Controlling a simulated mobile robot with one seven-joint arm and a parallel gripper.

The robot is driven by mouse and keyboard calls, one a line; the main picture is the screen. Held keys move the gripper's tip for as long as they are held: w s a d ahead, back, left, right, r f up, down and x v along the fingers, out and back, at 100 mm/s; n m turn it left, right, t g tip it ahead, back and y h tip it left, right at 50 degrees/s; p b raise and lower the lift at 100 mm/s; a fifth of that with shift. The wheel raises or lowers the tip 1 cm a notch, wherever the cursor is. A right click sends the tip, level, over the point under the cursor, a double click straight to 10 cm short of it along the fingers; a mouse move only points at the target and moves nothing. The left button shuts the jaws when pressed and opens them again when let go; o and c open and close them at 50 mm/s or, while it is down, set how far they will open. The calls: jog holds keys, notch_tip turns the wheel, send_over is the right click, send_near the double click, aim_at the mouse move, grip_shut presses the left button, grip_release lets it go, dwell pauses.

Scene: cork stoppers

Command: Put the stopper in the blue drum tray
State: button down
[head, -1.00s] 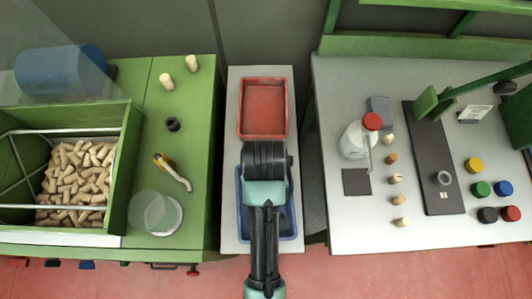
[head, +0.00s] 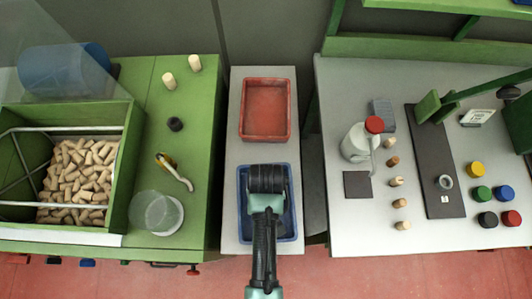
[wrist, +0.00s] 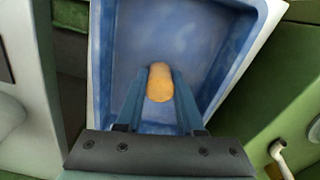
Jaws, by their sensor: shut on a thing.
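My gripper (head: 267,180) is over the blue tray (head: 297,206), which lies on the narrow grey table in the middle of the head view. In the wrist view my gripper's two fingers (wrist: 160,98) are shut on an orange-tan cork stopper (wrist: 160,80). The blue tray's floor (wrist: 190,40) shows behind and around the stopper. I cannot tell how high the stopper is above the floor. In the head view the stopper is hidden under my gripper.
A red tray (head: 288,118) stands just beyond the blue one. On the left are a green bench (head: 195,150), a crate of corks (head: 127,150) and a blue drum (head: 62,68). On the right a grey table (head: 330,215) holds a bottle (head: 356,145), several stoppers and coloured caps.

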jog(key=shift+f, duration=0.2)
jog(key=c, duration=0.5)
grip_release()
notch_tip(320, 180, up, 12)
jog(key=w+r+t, duration=0.8)
jog(key=w+r, duration=0.6)
jog(key=w, duration=0.1)
jog(key=w+r+m+t, duration=0.1)
jog(key=w+r+t, duration=0.2)
jog(key=r, duration=0.5)
jog(key=w+r+t, duration=0.3)
jog(key=w+r, duration=0.1)
jog(key=r, duration=0.5)
notch_tip(320, 180, up, 17)
jog(key=s+t, duration=0.2)
jog(key=t, duration=0.4)
jog(key=s+r+t, duration=0.2)
jog(key=s+r, duration=0.1)
jog(key=r, duration=0.2)
jog(key=s+r+m+t, duration=0.1)
jog(key=s+r+t, duration=0.2)
jog(key=r, duration=0.3)
jog(key=s+r+t, duration=0.2)
jog(key=s+r, duration=0.2)
jog(key=r, duration=0.2)
jog(key=shift+s+r+m, duration=0.2)
jog(key=shift+r+m, duration=0.05)
jog(key=shift+m, duration=0.05)
